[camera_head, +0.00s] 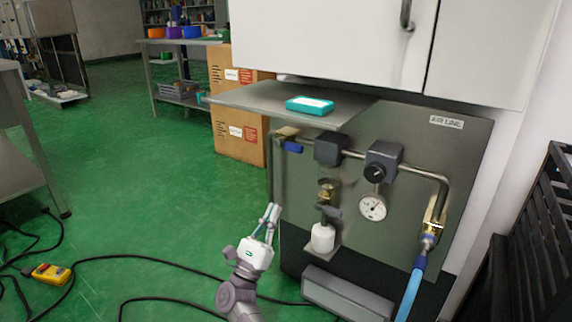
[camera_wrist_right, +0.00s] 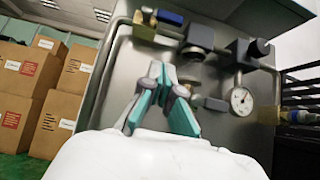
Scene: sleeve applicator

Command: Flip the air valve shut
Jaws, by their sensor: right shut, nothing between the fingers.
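The air valve has a brass body (camera_head: 286,133) at the left end of the pipe on the grey air-line panel. Its short blue handle (camera_head: 292,147) points right, roughly along the pipe. In the right wrist view the brass body (camera_wrist_right: 144,26) and the blue handle (camera_wrist_right: 170,18) show near the top, beyond the fingers. My right gripper (camera_head: 270,212) is shut and empty, fingers pointing up, below the valve and apart from it. It also shows in the right wrist view (camera_wrist_right: 158,72). My left gripper is not in view.
A shelf (camera_head: 250,97) with a teal box (camera_head: 310,105) juts out above the valve. A regulator (camera_head: 383,160), a gauge (camera_head: 373,207), a white bowl (camera_head: 322,238) and a blue hose (camera_head: 411,290) lie to the right. Cardboard boxes (camera_head: 237,140) stand behind. Cables cross the green floor.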

